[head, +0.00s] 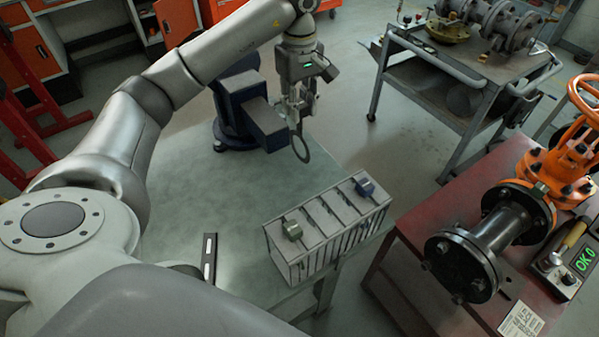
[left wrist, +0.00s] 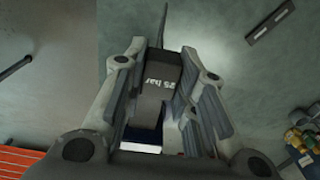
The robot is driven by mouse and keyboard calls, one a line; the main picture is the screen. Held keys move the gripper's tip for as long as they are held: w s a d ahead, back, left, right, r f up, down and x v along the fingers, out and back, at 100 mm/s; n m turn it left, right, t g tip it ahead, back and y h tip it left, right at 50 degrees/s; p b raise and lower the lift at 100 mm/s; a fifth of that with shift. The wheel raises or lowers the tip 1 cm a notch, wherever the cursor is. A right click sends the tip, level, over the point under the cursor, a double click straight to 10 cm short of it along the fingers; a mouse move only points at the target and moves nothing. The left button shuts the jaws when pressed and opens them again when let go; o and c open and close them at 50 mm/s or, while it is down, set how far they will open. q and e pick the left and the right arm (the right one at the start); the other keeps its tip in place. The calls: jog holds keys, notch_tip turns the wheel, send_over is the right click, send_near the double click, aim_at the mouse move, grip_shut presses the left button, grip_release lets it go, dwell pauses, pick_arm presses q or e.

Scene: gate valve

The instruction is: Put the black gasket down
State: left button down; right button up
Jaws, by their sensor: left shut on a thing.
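The black gasket (head: 301,148) is a thin dark ring that hangs below my left gripper (head: 298,106) in the head view. My left gripper is shut on the gasket's tab. In the left wrist view the dark tab (left wrist: 160,82), with white lettering that seems to read "25 bar", sits between the fingers, and the ring (left wrist: 162,25) shows edge-on beyond it. The gasket is in front of the blue vise and appears to be above the pale bench top (head: 190,200). I cannot tell its exact height. My right gripper is not in view.
A slotted rack (head: 325,228) with a green and a blue tab stands at the bench's right edge. The blue vise (head: 240,103) is behind. A small level (head: 209,257) lies near the front. A red bench (head: 420,255) holds an orange valve (head: 565,165). The bench middle is clear.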

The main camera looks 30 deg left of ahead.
pick_arm(q)
jog(key=b, duration=0.3)
send_near(299, 151)
jog(key=shift+w+a+f+b, duration=0.1)
jog(key=shift+w+f+b, duration=0.05)
jog(key=shift+f+b, duration=0.35)
notch_tip(299, 151, down, 5)
jog(key=shift+a+f+p, duration=0.1)
jog(key=shift+p, duration=0.7)
notch_tip(299, 151, down, 4)
jog(key=shift+f+p, duration=0.1)
jog(key=shift+p, duration=0.55)
jog(key=shift+f+b, duration=0.3)
jog(key=c, duration=1.2)
grip_release()
jog(key=shift+o, duration=0.2)
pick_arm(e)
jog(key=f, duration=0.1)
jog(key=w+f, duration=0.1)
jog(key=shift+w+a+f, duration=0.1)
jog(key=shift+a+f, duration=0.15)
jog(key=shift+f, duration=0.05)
